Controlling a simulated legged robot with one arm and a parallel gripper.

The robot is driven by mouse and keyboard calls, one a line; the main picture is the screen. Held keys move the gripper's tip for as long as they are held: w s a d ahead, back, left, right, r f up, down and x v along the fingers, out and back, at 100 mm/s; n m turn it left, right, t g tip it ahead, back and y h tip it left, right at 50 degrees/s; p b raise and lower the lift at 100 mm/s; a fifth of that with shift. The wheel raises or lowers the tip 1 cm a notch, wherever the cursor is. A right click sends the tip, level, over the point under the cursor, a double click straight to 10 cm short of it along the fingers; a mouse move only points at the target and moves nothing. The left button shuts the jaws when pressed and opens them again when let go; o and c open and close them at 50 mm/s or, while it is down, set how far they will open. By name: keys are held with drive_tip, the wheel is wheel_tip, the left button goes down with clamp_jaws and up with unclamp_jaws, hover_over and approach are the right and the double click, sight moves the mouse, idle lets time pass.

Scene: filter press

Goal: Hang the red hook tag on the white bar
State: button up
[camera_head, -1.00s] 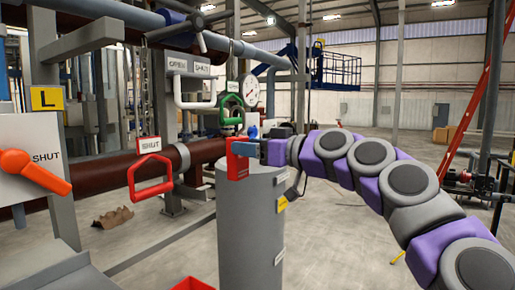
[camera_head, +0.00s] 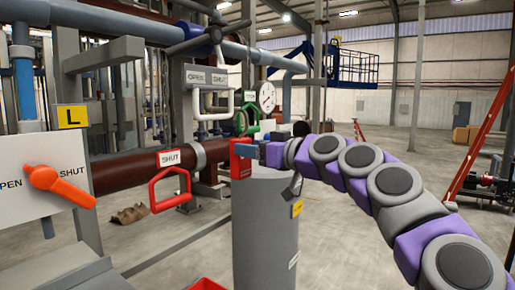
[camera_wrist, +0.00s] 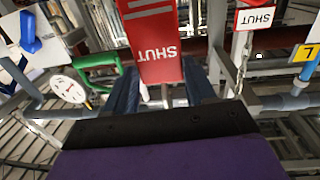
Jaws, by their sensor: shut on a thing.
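The red hook tag (camera_head: 241,160) is held at the end of my outstretched arm in the head view. In the wrist view its red face (camera_wrist: 152,50) carries white SHUT lettering, upside down. My gripper (camera_head: 258,152) is shut on the tag; its dark fingers (camera_wrist: 160,95) flank the tag's end in the wrist view. The white bar (camera_head: 211,114) is a U-shaped handle below the OPEN and SHUT labels, up and left of the tag in the head view. The tag appears apart from the bar. I cannot make out the tag's hook.
A red handle (camera_head: 170,204) hangs under a SHUT label, left of the tag. A green handle (camera_head: 241,122) and a gauge (camera_head: 267,97) are above it. A grey cylinder (camera_head: 265,230) stands below my gripper. An orange lever (camera_head: 60,186) is at the left. Open floor lies right.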

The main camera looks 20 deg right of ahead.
sight(242, 137)
drive_tip(key=shift+w+r+p, duration=0.55)
drive_tip(key=shift+w+p, duration=0.3)
drive_tip(key=shift+w+a+r+p, duration=0.3)
drive_tip(key=shift+w+a+p, duration=0.25)
drive_tip(key=shift+a+p, duration=0.05)
drive_tip(key=shift+w+a+r+p, duration=0.3)
drive_tip(key=shift+w+a+p, duration=0.2)
drive_tip(key=shift+a+p, duration=0.05)
drive_tip(key=w+a+f, duration=0.2)
drive_tip(key=w+p, duration=0.1)
drive_tip(key=w, duration=0.1)
drive_tip(key=shift+w+a+f, duration=0.1)
drive_tip(key=shift+a+f, duration=0.3)
